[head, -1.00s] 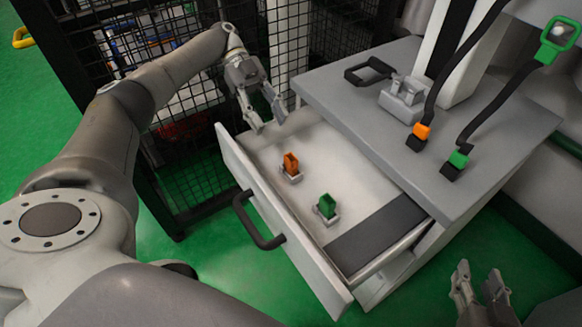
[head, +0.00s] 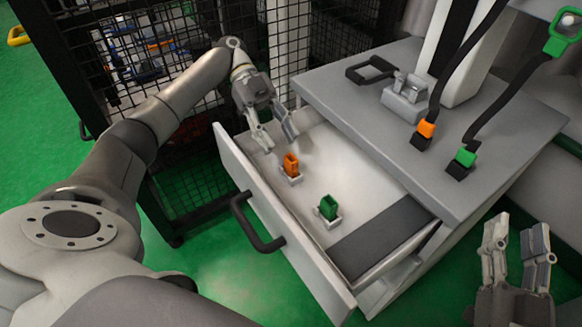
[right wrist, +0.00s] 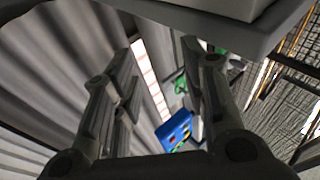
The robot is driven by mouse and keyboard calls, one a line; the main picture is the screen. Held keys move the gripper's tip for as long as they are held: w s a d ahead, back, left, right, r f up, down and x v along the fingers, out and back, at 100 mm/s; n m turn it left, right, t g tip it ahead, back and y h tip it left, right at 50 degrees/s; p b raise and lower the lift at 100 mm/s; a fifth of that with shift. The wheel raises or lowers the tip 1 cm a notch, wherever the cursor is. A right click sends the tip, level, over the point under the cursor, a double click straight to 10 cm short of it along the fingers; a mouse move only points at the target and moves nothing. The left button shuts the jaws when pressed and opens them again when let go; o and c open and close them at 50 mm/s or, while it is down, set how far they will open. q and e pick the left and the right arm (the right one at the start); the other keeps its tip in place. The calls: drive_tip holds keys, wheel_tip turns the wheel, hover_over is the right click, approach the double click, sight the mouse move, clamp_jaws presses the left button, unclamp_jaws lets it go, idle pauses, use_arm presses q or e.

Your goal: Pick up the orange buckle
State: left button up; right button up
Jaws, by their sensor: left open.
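An orange buckle (head: 291,163) stands upright in a small grey holder inside the open drawer (head: 337,172). My left gripper (head: 275,145) is open and empty, just above and behind the orange buckle, apart from it. A green buckle (head: 328,207) stands in a second holder nearer the drawer front. Another orange buckle (head: 426,129) hangs at the end of a black strap on the grey cabinet top. My right gripper (head: 517,232) is open and empty at the lower right, away from the drawer. Its two fingers (right wrist: 160,95) stand apart in the right wrist view.
The drawer's black handle (head: 256,222) sticks out in front. A black mesh fence (head: 190,185) stands behind the left arm.

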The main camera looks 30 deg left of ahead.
sight(294, 164)
use_arm(q)
drive_tip(key=b+x, duration=0.1)
drive_tip(key=x, duration=0.2)
drive_tip(key=shift+d+f, duration=0.2)
drive_tip(key=shift+f, duration=0.1)
drive_tip(key=shift+s+d+f, duration=0.15)
drive_tip(key=shift+s+d, duration=0.1)
drive_tip(key=shift+d, duration=0.2)
use_arm(e)
wheel_tip(294, 164, up, 6)
drive_tip(key=s+t+y, duration=0.1)
drive_tip(key=s+t, duration=0.1)
drive_tip(key=t, duration=0.2)
drive_tip(key=shift+s+r, duration=0.2)
drive_tip(key=shift+s, duration=0.2)
use_arm(q)
drive_tip(key=shift+c, duration=0.4)
clamp_jaws()
use_arm(e)
drive_tip(key=shift+a, duration=0.1)
